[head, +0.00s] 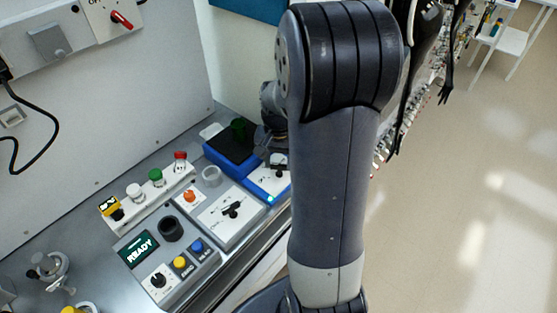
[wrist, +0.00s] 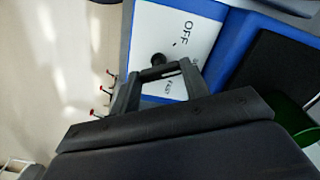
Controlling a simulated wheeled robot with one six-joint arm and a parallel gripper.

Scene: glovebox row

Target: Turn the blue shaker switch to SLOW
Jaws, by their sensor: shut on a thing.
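The blue shaker (head: 225,160) has a blue body, a dark top plate and a white front panel; it stands at the back of the bench, partly behind my arm. Its black switch (head: 278,160) is on the white panel, which also shows in the wrist view (wrist: 150,30) with an OFF label above and to the right of the switch hub (wrist: 158,59). My gripper (wrist: 161,78) is at the panel, shut on the switch handle. The fingers cover part of the handle and the lower labels, so I cannot read its setting.
A grey box with a black switch (head: 232,209) and an orange button stands in front of the shaker.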

